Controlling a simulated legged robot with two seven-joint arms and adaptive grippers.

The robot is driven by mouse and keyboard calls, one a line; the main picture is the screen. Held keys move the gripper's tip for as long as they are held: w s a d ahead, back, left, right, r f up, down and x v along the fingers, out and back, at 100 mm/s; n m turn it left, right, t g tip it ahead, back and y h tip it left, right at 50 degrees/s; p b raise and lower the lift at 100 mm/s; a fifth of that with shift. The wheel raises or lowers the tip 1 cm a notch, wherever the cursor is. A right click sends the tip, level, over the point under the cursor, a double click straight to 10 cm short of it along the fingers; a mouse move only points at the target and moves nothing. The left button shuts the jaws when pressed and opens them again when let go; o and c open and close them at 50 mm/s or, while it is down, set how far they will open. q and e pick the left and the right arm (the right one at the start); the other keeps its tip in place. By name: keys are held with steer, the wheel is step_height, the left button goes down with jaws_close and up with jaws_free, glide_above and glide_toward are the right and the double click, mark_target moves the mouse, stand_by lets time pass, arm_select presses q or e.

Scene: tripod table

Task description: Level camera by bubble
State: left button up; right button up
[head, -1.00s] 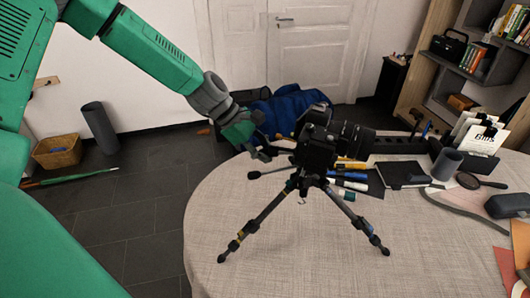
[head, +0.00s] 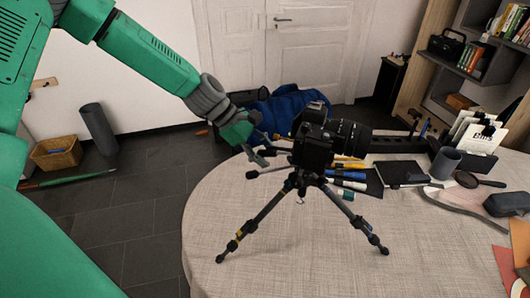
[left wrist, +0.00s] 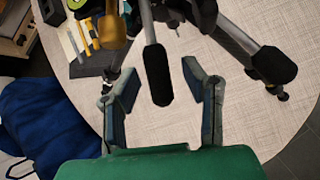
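A black camera (head: 314,140) with a long lens pointing right sits on a small tripod (head: 262,218) on the round table (head: 310,265). A black-gripped pan handle (head: 254,174) sticks out to the left below the camera. My left gripper (head: 268,151) is beside the tripod head, left of the camera. In the left wrist view its two fingers (left wrist: 158,84) are spread, with a black handle grip (left wrist: 157,75) between them and gaps on both sides. The bubble level cannot be made out. My right gripper is not in view.
Markers (head: 348,185), a black notebook (head: 402,174), a grey cup (head: 445,163), a magnifying glass (head: 468,180) and a dark case (head: 506,204) lie right of the tripod. The front of the table is clear. A blue bag (head: 290,108) lies behind the table.

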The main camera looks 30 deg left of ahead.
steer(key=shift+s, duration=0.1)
arm_select(q)
steer(key=shift+a+r, duration=0.2)
steer(key=shift+r, duration=0.05)
steer(key=v, duration=1.1)
steer(key=shift+a, duration=0.15)
steer(key=c, duration=0.3)
steer(key=shift+s+d+r, duration=0.15)
steer(key=shift+d, duration=0.05)
jaws_close()
steer(key=s+d+r+t+y+p, duration=0.2)
steer(key=s+d+r+y, duration=0.2)
steer(key=s+r+y, duration=0.1)
steer(key=shift+n, duration=0.4)
steer(key=x, duration=0.4)
steer(key=b+x, duration=0.1)
steer(key=x, duration=0.4)
steer(key=b+x, duration=0.1)
steer(key=x, duration=0.3)
steer(key=shift+w+f, duration=0.25)
steer(key=shift+w, duration=0.2)
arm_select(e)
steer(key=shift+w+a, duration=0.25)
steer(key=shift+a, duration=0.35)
